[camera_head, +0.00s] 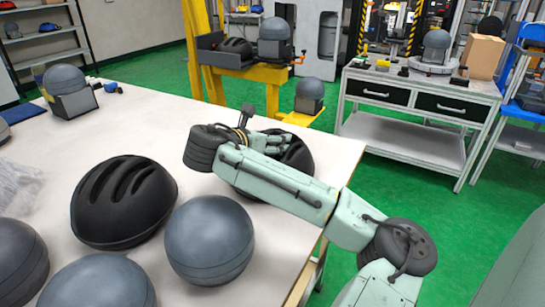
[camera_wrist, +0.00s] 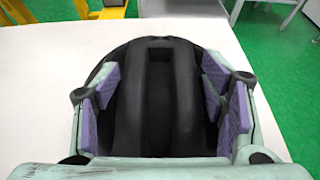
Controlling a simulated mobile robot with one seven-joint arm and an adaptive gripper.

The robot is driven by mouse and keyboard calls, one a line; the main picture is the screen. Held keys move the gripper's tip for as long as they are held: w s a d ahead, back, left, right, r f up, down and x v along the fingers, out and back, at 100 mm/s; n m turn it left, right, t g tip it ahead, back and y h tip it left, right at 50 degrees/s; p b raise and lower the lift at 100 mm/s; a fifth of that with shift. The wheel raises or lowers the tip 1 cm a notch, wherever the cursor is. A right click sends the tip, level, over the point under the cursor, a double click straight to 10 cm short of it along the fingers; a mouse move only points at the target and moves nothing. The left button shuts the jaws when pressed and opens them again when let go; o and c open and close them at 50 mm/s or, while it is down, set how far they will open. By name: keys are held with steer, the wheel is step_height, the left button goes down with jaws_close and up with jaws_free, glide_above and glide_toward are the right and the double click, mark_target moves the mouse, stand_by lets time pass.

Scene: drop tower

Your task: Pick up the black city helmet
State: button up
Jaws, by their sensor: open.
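A black helmet with long vent grooves (camera_head: 299,156) sits on the white table near its right edge, partly hidden behind my arm. In the wrist view the same black helmet (camera_wrist: 158,95) fills the middle, between my two purple-padded fingers. My gripper (camera_wrist: 161,88) is open, with one finger on each side of the helmet. I cannot tell whether the pads touch it. A second black vented helmet (camera_head: 124,203) lies farther left on the table, apart from my gripper. Nothing in the pictures marks which one is the city helmet.
Smooth dark grey round helmets (camera_head: 210,240) stand at the front of the white table (camera_head: 150,125). Another grey one (camera_head: 65,80) rests on a block at the back left. A yellow stand (camera_head: 232,75) and a grey workbench (camera_head: 420,98) stand beyond the table.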

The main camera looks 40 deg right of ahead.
steer(key=shift+c, duration=0.6)
steer(key=c, duration=1.4)
